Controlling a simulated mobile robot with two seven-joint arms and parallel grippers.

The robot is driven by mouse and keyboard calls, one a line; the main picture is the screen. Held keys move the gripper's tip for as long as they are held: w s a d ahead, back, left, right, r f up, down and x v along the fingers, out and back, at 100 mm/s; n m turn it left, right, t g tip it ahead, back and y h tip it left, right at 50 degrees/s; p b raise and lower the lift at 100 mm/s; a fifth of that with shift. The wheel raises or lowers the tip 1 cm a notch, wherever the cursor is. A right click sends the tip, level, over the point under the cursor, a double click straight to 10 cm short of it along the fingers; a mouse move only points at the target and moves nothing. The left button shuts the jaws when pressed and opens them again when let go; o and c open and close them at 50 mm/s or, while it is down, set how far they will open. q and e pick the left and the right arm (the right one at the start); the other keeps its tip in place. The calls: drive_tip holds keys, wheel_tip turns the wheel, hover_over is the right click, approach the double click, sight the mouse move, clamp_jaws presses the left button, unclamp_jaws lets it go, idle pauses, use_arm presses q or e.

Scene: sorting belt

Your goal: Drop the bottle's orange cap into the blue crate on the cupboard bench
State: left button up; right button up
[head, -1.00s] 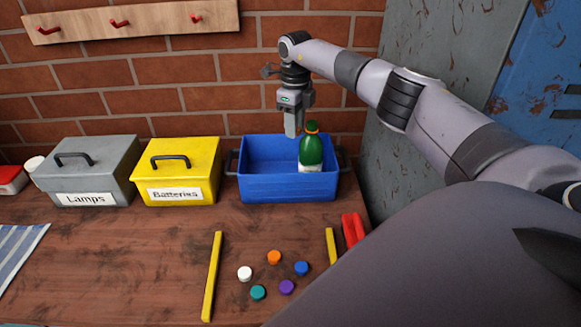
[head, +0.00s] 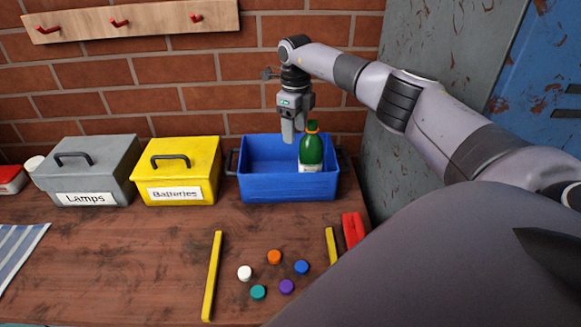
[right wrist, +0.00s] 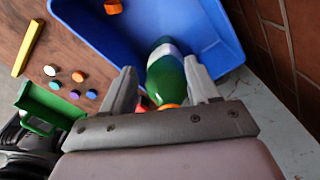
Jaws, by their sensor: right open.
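The orange cap (head: 274,257) lies loose on the bench among several other caps, and it also shows in the right wrist view (right wrist: 78,76). The blue crate (head: 285,190) stands at the back of the bench. A green bottle (head: 312,152) with a white label and an orange top (head: 312,126) stands in the crate's right part. My right gripper (head: 291,138) is above the crate, left of the bottle's top. In the right wrist view its open fingers (right wrist: 158,82) appear either side of the bottle; contact cannot be told. My left gripper is out of view.
A yellow Batteries box (head: 178,175) and a grey Lamps box (head: 86,172) stand left of the crate. Yellow strips (head: 212,275) flank the loose caps. A red object (head: 352,230) lies right of them. The brick wall is close behind; the bench's left middle is clear.

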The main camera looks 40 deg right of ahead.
wheel_tip(320, 180, up, 6)
drive_tip(key=shift+r+b, duration=0.25)
drive_tip(key=shift+b, duration=0.1)
idle(0.4)
